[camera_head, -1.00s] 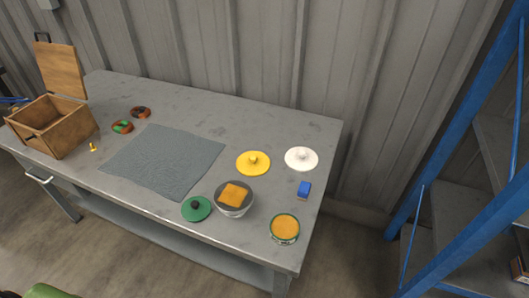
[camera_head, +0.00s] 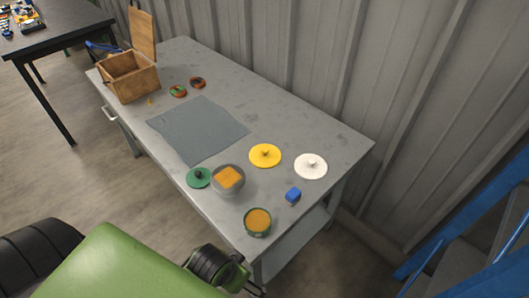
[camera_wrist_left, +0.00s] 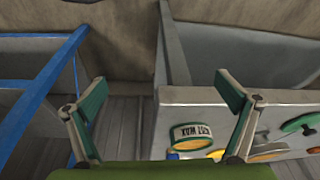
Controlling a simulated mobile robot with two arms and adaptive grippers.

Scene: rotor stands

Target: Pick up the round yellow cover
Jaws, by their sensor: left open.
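The round yellow cover (camera_head: 265,155) lies flat on the grey table in the head view, with a small knob on top. It is between the bowl and the white cover, and nothing touches it. My left gripper shows in the left wrist view (camera_wrist_left: 160,92), its two green fingers spread wide with nothing between them. It is apart from the table, whose edge and wax tin lie beyond the fingers. In that view I cannot tell the yellow cover for sure among the partly hidden yellow patches. My right gripper is not in view.
Near the cover are a white cover (camera_head: 311,166), a bowl with an orange sponge-like block (camera_head: 229,177), a green cover (camera_head: 199,177), a blue block (camera_head: 293,195) and a wax tin (camera_head: 258,222). A grey mat (camera_head: 197,130) and wooden box (camera_head: 130,77) are farther left.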

